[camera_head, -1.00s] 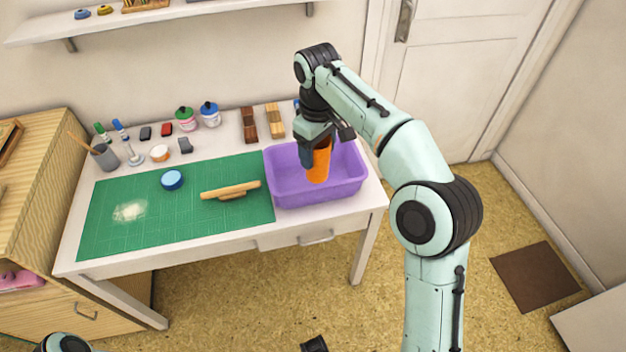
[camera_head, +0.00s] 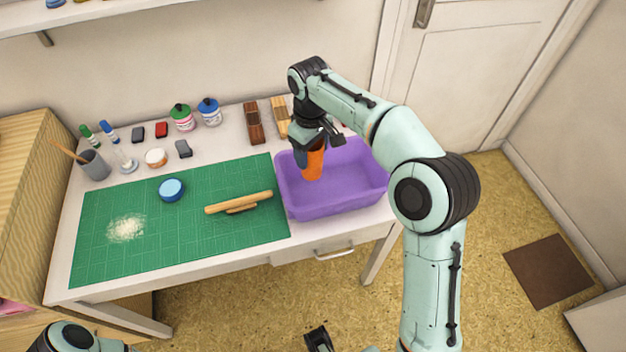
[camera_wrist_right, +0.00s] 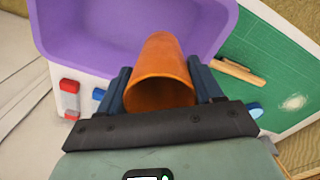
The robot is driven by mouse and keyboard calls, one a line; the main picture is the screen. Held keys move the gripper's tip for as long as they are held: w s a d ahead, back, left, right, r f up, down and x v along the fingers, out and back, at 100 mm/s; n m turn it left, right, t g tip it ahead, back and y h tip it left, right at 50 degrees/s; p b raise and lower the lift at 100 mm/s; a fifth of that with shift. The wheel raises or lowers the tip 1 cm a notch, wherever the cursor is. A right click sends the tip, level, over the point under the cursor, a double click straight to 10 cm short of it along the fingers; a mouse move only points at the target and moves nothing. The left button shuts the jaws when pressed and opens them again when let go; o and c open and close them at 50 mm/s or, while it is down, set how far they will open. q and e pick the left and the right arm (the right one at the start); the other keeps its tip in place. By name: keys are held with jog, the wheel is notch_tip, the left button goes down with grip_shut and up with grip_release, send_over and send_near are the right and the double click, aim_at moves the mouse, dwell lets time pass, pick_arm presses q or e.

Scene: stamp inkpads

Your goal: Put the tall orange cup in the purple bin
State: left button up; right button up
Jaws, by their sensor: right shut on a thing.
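The tall orange cup (camera_head: 313,163) is held by my right gripper (camera_head: 308,142), which is shut on it. In the head view it hangs over the left back part of the purple bin (camera_head: 345,200). In the right wrist view the cup (camera_wrist_right: 160,85) sits between the blue fingers of the right gripper (camera_wrist_right: 160,92), its open mouth toward the camera and its far end over the bin (camera_wrist_right: 110,30). The gap between cup and bin floor cannot be judged. My left gripper's fingers are not seen.
Left of the bin lies a green mat (camera_head: 150,245) with a rolling pin-like wooden tool (camera_head: 238,201) and a blue round tin (camera_head: 171,189). The bin's right half is empty.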

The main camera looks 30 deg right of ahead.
aim_at(312, 165)
notch_tip(312, 165, down, 6)
jog(key=shift+r+b, duration=0.1)
jog(key=shift+b, duration=0.3)
jog(key=shift+w+f+b, duration=0.1)
jog(key=shift+f+b, duration=0.25)
jog(key=shift+f, duration=2.25)
jog(key=shift+f, duration=0.15)
jog(key=o, duration=1.1)
jog(key=shift+o, duration=0.2)
jog(key=r+p, duration=0.2)
jog(key=r, duration=1)
jog(key=shift+a+r, duration=0.2)
